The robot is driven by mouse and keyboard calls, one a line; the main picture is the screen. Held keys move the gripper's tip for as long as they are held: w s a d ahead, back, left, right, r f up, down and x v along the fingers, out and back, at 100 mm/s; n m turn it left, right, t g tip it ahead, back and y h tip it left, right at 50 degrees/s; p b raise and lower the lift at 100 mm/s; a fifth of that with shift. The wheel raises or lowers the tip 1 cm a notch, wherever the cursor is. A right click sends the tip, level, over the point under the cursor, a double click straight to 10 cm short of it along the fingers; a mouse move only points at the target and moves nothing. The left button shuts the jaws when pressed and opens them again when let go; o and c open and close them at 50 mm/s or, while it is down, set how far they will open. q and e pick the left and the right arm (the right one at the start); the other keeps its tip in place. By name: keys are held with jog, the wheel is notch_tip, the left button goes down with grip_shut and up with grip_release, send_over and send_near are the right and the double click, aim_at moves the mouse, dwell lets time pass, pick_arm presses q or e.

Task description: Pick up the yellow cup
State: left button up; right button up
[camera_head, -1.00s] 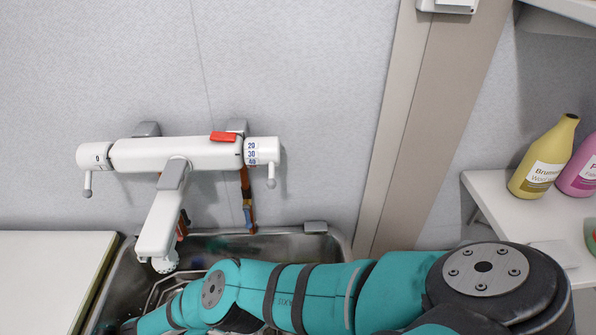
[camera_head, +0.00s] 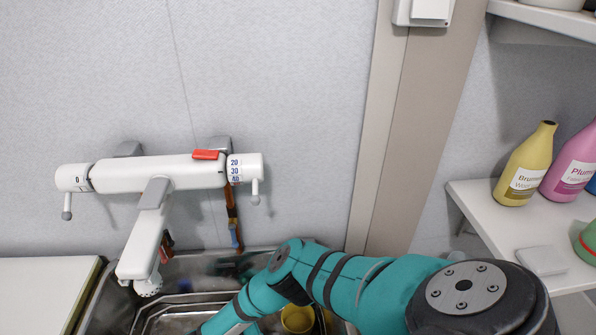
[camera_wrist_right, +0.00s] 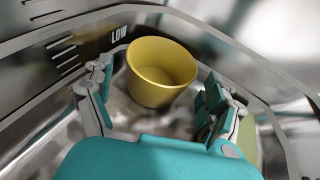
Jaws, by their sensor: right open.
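The yellow cup (camera_head: 297,318) is in the metal sink, partly hidden behind my right arm in the head view. In the right wrist view the yellow cup (camera_wrist_right: 160,72) appears open side up, ahead of and between the fingers. My right gripper (camera_wrist_right: 158,98) is open, with one finger on each side of the cup's near part. I cannot tell whether a finger touches it. The right gripper is out of sight in the head view, below the frame. My left gripper is not in view.
The metal sink (camera_head: 190,262) has walls close around my right gripper. A white faucet (camera_head: 150,230) hangs over its left part. A white shelf (camera_head: 490,225) at right holds a yellow bottle (camera_head: 524,168) and a pink bottle (camera_head: 570,165). A white counter (camera_head: 45,295) lies left.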

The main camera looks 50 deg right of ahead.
aim_at(298, 322)
jog(key=x, duration=0.2)
jog(key=shift+s+d+f, duration=0.1)
jog(key=shift+d+f, duration=0.05)
jog(key=shift+d, duration=0.15)
jog(key=c, duration=0.9)
